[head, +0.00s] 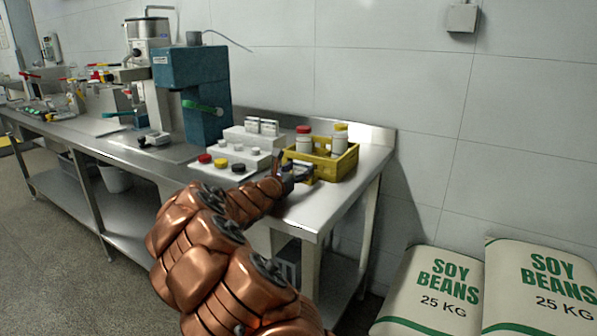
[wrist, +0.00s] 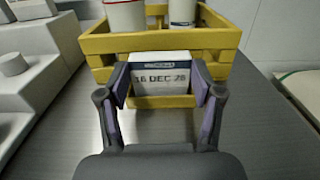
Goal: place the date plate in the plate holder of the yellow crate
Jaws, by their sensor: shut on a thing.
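The date plate (wrist: 161,76) is a small white plate with a dark top band, reading "16 DEC 26" or similar. My gripper (wrist: 160,92) is shut on its two side edges and holds it upright. The plate is right at the front of the yellow crate (wrist: 125,42), in front of its slats.
Bottles with red (head: 303,129) and yellow (head: 341,127) caps stand in the crate. A white stepped stand (head: 245,153) with caps is left of it. The teal machine (head: 198,90) stands farther left. Bare steel table (wrist: 245,110) lies right of the crate in the wrist view.

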